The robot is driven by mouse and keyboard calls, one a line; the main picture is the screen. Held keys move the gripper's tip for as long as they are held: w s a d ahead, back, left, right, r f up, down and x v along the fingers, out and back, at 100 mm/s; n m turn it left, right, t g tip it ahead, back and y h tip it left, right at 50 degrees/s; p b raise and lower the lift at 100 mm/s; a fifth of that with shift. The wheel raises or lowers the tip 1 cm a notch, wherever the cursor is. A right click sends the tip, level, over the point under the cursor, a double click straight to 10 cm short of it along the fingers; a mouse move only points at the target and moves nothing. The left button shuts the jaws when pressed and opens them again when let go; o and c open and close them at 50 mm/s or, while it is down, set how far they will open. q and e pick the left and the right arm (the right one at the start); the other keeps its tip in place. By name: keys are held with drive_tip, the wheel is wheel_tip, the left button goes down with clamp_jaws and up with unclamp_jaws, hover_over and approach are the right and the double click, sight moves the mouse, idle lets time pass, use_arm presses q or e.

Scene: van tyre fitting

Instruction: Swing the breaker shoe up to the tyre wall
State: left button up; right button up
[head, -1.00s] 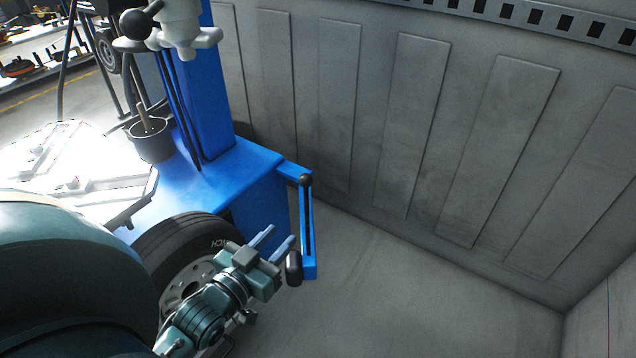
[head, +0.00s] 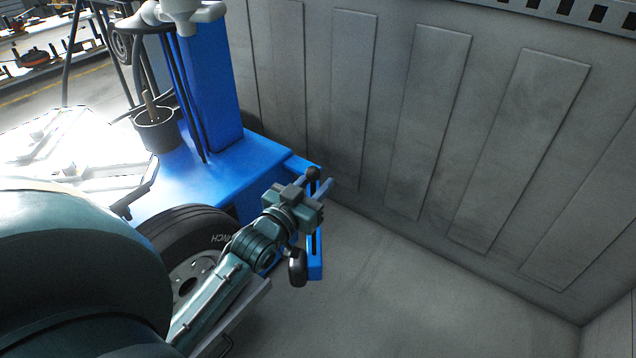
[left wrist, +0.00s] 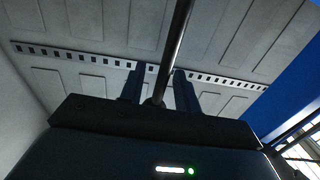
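The blue breaker arm (head: 316,262) juts from the right side of the tyre machine. A black ball knob (head: 312,173) tops it, and a dark rounded pad (head: 297,267), seemingly the shoe, is at its lower end. The tyre (head: 190,222) stands upright against the machine, left of the pad, partly hidden by my left arm. My left gripper (head: 321,184) is at the knob. In the left wrist view a metal rod (left wrist: 176,48) runs between the left gripper's fingers (left wrist: 158,88), which stand apart with gaps on both sides. My right gripper is out of view.
The blue machine column (head: 208,90) and a black pot (head: 155,130) with a brush stand behind the tyre. A grey panelled wall (head: 420,120) closes off the back and right. The floor (head: 400,290) right of the breaker arm is clear.

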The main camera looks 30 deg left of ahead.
use_arm(q)
drive_tip(key=shift+w, duration=0.6)
clamp_jaws()
